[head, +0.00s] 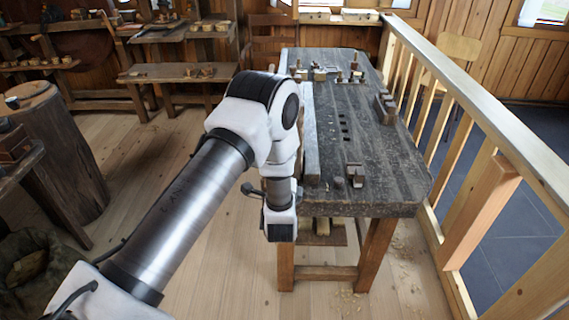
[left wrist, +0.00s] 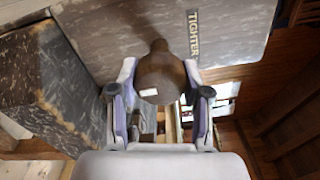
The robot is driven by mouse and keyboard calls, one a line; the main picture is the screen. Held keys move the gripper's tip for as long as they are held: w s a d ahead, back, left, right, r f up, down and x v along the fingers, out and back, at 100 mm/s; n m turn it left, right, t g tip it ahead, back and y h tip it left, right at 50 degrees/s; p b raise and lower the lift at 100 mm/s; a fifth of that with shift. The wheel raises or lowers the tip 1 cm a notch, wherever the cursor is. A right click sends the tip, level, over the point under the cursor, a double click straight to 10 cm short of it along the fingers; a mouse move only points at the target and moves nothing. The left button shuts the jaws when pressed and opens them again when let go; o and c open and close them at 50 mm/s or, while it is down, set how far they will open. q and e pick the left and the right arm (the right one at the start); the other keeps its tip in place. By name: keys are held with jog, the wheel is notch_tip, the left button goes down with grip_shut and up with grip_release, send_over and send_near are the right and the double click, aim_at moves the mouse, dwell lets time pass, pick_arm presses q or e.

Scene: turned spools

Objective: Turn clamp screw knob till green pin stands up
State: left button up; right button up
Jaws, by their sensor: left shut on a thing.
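My left gripper (left wrist: 161,84) is shut on a brown, rounded knob (left wrist: 158,70) in the left wrist view, with one finger on each side. The knob has a narrower neck and a small white mark on its near end. A label reading TIGHTER (left wrist: 193,35) is on the dark worn surface behind it. In the head view my left arm reaches to the near left end of the workbench (head: 400,190), and its wrist hides the knob and fingers. I cannot make out a green pin in either view. My right gripper is not in view.
Small wooden blocks (head: 355,175) lie near the bench's front end, and several small parts stand at its far end. A wooden railing (head: 480,115) runs along the right side. A stump (head: 65,150) stands at left. Open floor lies left of the bench.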

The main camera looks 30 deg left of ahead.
pick_arm(q)
jog(key=m, duration=0.2)
jog(key=m+p, duration=0.1)
jog(key=m, duration=0.1)
jog(key=shift+s+f+m+p, duration=0.15)
jog(key=shift+f+m+p, duration=0.05)
jog(key=shift+m+p, duration=0.1)
jog(key=shift+f+m+p, duration=0.15)
jog(key=shift+m+p, duration=0.35)
jog(key=shift+m, duration=1.1)
jog(key=o, duration=1.2)
jog(key=shift+c, duration=0.2)
jog(key=shift+s+r, duration=0.1)
jog(key=shift+r, duration=0.1)
jog(key=v, duration=1.2)
